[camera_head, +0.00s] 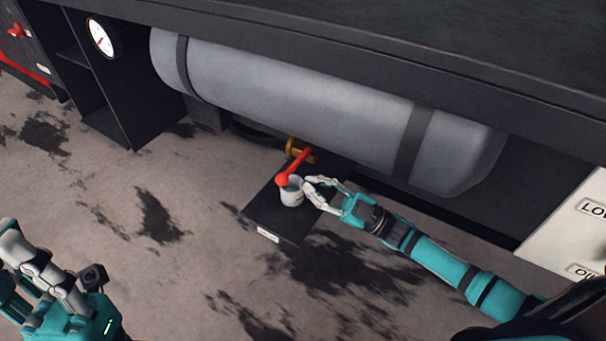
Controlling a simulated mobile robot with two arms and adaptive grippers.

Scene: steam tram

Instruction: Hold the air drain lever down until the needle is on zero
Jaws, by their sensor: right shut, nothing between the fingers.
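The red air drain lever (293,167) sticks out from a brass valve (303,149) under the grey tank and slopes down to its round knob. A small light cup (291,193) stands on a dark plate (266,214) just below the knob. My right gripper (307,188) is shut and empty, its fingertips close to the right of the knob and cup; I cannot tell if they touch. The white gauge (101,38) hangs at the upper left with a small red needle, too small to read. My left gripper (22,255) is at the lower left, far from the lever; its finger opening is unclear.
The long grey tank (300,105) lies above the lever under a dark ledge (400,50). A white oil panel (572,225) stands at the right. A dark open cabinet (108,100) is at the left.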

